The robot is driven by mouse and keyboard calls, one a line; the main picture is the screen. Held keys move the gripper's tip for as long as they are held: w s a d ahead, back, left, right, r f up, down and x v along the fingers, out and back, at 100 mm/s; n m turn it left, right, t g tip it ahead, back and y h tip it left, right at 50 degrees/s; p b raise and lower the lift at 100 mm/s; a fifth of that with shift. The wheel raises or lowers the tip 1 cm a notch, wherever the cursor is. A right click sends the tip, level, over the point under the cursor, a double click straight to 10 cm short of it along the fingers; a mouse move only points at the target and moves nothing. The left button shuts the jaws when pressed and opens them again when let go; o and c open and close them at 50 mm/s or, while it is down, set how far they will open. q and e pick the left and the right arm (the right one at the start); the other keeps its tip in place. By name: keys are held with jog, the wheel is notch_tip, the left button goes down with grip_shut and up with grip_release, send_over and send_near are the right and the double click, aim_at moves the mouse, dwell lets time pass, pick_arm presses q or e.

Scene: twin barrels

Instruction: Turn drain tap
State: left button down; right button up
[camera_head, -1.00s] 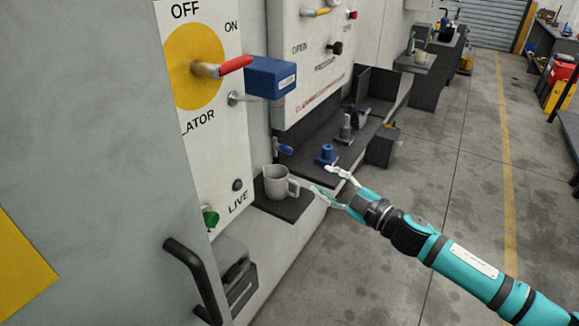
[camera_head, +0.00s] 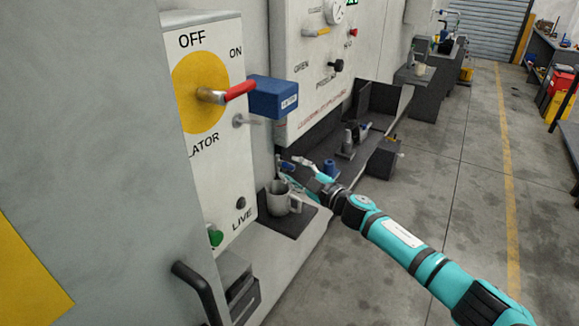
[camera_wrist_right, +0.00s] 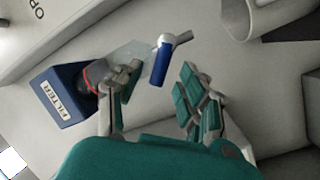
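The drain tap, a small metal valve with a blue lever (camera_wrist_right: 161,62), sticks out from the pale wall beside the clear filter bowl in the right wrist view. The blue filter head (camera_head: 273,97) juts from the panel in the head view, and its labelled FILTER block (camera_wrist_right: 57,97) shows at left in the wrist view. My right gripper (camera_wrist_right: 157,82) is open, with its fingertips to either side below the blue lever and the lever apart from the finger pads. In the head view the right gripper (camera_head: 291,166) is below the filter and largely covers the tap. My left gripper is out of view.
A grey mug (camera_head: 281,197) stands on a dark drip shelf (camera_head: 296,219) just below my right gripper. A blue object (camera_head: 329,168) sits on the dark bench beyond. A red-handled isolator (camera_head: 240,90) is up left.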

jog(key=shift+x, duration=1.1)
